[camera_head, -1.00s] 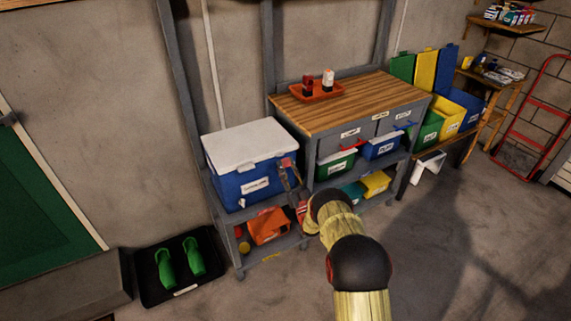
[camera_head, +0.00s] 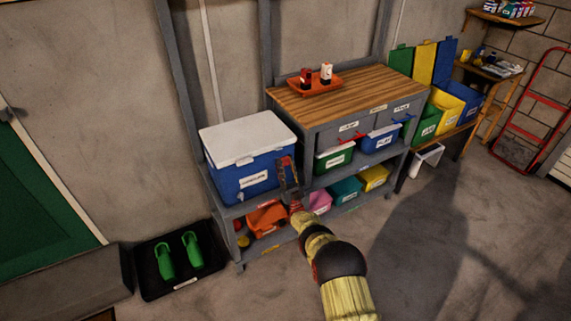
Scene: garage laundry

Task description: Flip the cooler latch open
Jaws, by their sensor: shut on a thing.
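The cooler (camera_head: 228,184) has a blue body, a pale label on its front and a white lid (camera_head: 245,136). It stands on the left end of the grey shelf unit, and its lid is down. My gripper (camera_head: 285,167) is at the right part of the cooler's front, just below the lid edge, shut on what seems to be the latch. The latch itself is small and mostly hidden by the fingers, so its exact position cannot be told.
A workbench (camera_head: 345,98) with an orange tray (camera_head: 315,84) stands right of the cooler. Green (camera_head: 334,159) and blue bins (camera_head: 381,143) sit under its top. An orange bin (camera_head: 267,219) is below the cooler.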

